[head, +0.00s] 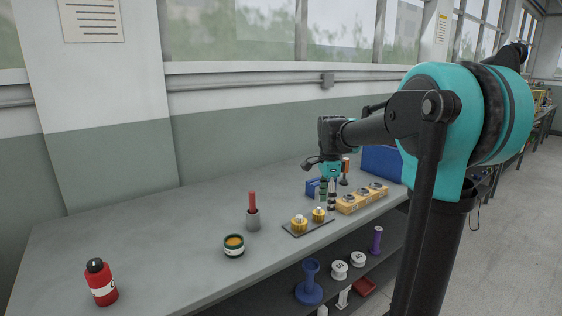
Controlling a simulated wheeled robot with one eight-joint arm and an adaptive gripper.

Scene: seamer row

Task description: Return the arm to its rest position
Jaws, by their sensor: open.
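My arm reaches from the right side of the head view out over the workbench (150,240). My gripper (328,193) points down at the arm's end, over the back part of the bench. It is small here, and its jaws look apart with nothing visible between them. Close to it are a row of tan blocks with dark round tops (362,197), a blue item (313,188) and an upright orange-handled tool (345,170). I cannot tell whether the gripper touches any of them.
A dark plate with two yellow pieces (299,224), a grey cup with a red handle (253,218), a green-and-yellow tin (234,246) and a red bottle (101,283) stand nearer. A blue bin (382,163) is behind. The lower shelf holds spools (338,270). The left bench is mostly clear.

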